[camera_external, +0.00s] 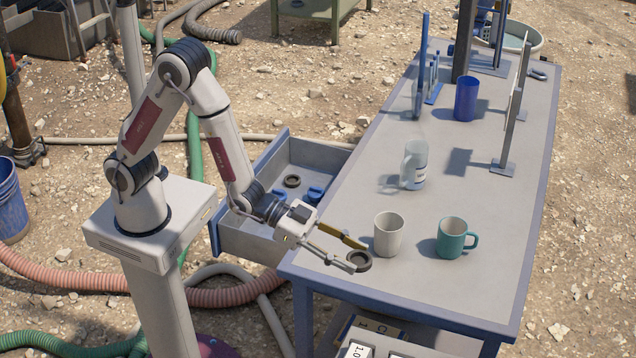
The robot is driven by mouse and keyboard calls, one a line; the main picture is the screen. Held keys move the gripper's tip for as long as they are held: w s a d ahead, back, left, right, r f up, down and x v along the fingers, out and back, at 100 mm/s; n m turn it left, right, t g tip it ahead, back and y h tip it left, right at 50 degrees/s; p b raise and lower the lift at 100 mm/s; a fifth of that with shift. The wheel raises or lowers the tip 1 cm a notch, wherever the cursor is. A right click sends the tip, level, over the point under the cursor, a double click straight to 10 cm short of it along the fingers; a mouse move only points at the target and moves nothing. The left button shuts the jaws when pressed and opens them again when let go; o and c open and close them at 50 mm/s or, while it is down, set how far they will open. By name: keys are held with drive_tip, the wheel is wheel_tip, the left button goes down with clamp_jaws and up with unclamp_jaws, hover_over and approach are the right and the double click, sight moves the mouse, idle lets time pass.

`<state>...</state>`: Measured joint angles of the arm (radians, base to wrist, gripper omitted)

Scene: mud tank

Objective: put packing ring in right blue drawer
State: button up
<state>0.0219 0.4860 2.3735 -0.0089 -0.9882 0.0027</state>
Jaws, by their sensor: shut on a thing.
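A dark packing ring (359,261) is between the fingertips of my gripper (357,257), over the near left corner of the grey table. My gripper is shut on it. Whether the ring touches the table top is hard to tell. One blue-fronted drawer (243,246) stands pulled out from the table's left side, behind and left of my gripper. Inside it lie another dark ring (292,181) and a few blue pieces (314,195). My forearm and wrist hide part of the drawer. No second blue drawer is clearly visible.
A white mug (389,236) stands just right of my gripper, with a teal mug (452,238) beyond it. A clear bottle (414,166), a blue cup (466,99) and upright stands (507,120) are farther back on the table (450,290). Its near right part is clear.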

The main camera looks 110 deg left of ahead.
drive_tip(key=r, duration=0.2)
drive_tip(key=s+a+r, duration=0.1)
drive_tip(key=r, duration=0.1)
drive_tip(key=shift+a, duration=0.15)
idle(0.7)
